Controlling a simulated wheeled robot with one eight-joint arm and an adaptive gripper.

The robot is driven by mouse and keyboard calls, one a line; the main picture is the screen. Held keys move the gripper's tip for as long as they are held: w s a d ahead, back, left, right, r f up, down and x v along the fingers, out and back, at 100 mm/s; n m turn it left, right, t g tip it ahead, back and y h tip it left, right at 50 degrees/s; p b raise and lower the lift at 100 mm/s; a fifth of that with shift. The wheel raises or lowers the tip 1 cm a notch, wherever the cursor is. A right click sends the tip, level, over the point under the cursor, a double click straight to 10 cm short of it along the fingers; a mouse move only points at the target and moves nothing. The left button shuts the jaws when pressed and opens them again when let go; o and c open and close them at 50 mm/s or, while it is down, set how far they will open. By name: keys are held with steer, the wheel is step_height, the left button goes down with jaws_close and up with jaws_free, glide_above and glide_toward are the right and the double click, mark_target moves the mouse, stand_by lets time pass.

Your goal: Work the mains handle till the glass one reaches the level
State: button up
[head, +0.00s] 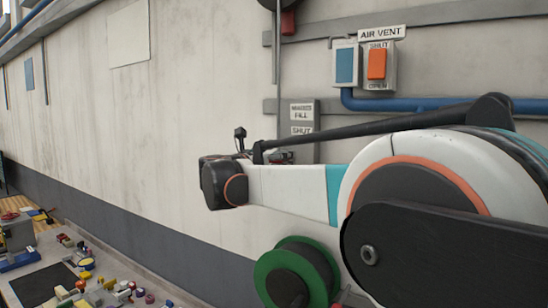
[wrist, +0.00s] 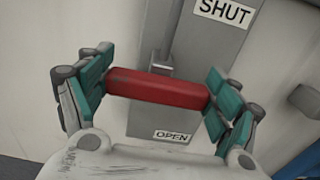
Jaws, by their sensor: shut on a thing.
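The handle is a red bar (wrist: 158,88) on a grey plate (wrist: 205,50) in the wrist view. The plate is marked SHUT at the top and OPEN at the bottom, and the bar lies across it just above OPEN in the picture. My gripper (wrist: 158,92) is shut on the bar, its teal-padded fingers at the two ends. In the head view the grey plate (head: 303,112) has a FILL label, its first word blurred, and SHUT below. My arm hides the plate's lower part and the handle there. I cannot make out a glass or its level mark.
An AIR VENT box (head: 377,64) with an orange switch sits up right, beside a blue-faced box (head: 345,64). A blue pipe (head: 420,104) runs below them. A green reel (head: 297,272) is below my arm. A cluttered bench (head: 95,285) stands lower left.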

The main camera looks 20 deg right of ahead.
steer(key=o, duration=1.4)
steer(key=shift+o, duration=0.2)
steer(key=v, duration=0.7)
steer(key=shift+a, duration=0.25)
steer(key=shift+s, duration=0.1)
